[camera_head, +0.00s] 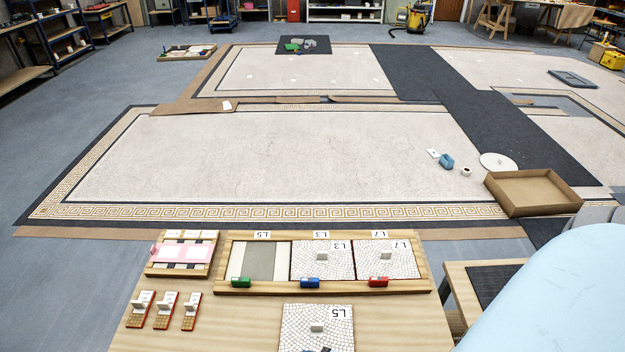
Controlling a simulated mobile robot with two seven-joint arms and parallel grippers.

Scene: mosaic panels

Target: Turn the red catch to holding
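The red catch (378,281) sits on the front rail of a wooden frame (335,288) on the near table, below the panel marked L7 (382,259). It is a small red block with a paler mark on it. It is too small to tell which way it is turned. A blue catch (310,282) is on the same rail below panel L3 (321,260), and a green catch (241,282) is below the slot marked L5 (252,261), which shows a plain grey surface.
A loose mosaic panel marked L5 (317,328) lies in front of the frame. Several small upright tags (165,309) and a pink-topped tray (184,252) are at the left. A cardboard tray (532,192) lies on the floor beyond. The table's front left is bare.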

